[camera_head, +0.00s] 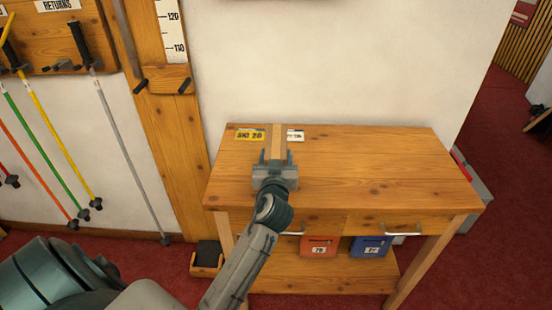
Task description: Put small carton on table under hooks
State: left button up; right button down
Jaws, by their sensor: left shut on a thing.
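A small brown carton (276,140) with a lighter stripe along its middle is at the back left of the wooden table (370,165). My left gripper (275,158) reaches over the table from the front and is shut on the carton, with a finger on each side. The gripper hides the carton's near end. I cannot tell whether the carton touches the tabletop. Dark hooks (140,85) stick out from the wooden post left of the table. My right gripper is not in view.
A yellow label (250,134) and a white label (295,135) flank the carton. The tabletop's right side is clear. Orange (319,247) and blue (370,246) boxes sit on the lower shelf. Ski poles (45,150) hang at left.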

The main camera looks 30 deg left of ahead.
pick_arm(q)
jog(key=shift+f, duration=0.5)
jog(key=o, duration=1.1)
